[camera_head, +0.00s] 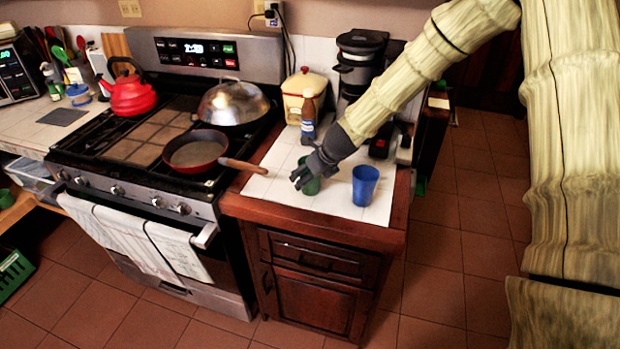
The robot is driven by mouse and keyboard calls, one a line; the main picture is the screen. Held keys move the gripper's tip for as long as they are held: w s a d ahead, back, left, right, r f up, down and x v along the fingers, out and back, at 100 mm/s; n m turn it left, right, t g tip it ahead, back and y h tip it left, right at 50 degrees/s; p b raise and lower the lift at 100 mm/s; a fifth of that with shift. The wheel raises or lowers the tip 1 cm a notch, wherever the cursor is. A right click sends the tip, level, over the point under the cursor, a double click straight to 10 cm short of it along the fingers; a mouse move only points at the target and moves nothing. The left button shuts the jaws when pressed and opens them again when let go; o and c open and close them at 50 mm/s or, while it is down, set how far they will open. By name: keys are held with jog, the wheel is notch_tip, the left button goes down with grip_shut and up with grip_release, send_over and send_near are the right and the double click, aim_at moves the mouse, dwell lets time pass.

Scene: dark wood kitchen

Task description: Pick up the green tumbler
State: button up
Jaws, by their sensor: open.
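The green tumbler (311,186) stands on the white tiled top of the small wooden counter, right of the stove. My gripper (304,178) is at the tumbler, with its dark fingers over and beside the upper part. The fingers and wrist hide much of the tumbler's rim and left side. The gripper is open; I cannot tell whether a finger touches the tumbler. My arm reaches in from the upper right.
A blue tumbler (365,185) stands just right of the green one. A bottle (308,118), a cream canister (303,95) and a coffee maker (360,60) stand behind. A pan (195,150) on the stove points its handle (243,166) toward the counter. The counter's front strip is clear.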

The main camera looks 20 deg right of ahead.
jog(key=shift+c, duration=0.2)
jog(key=c, duration=1)
jog(key=shift+r, duration=0.1)
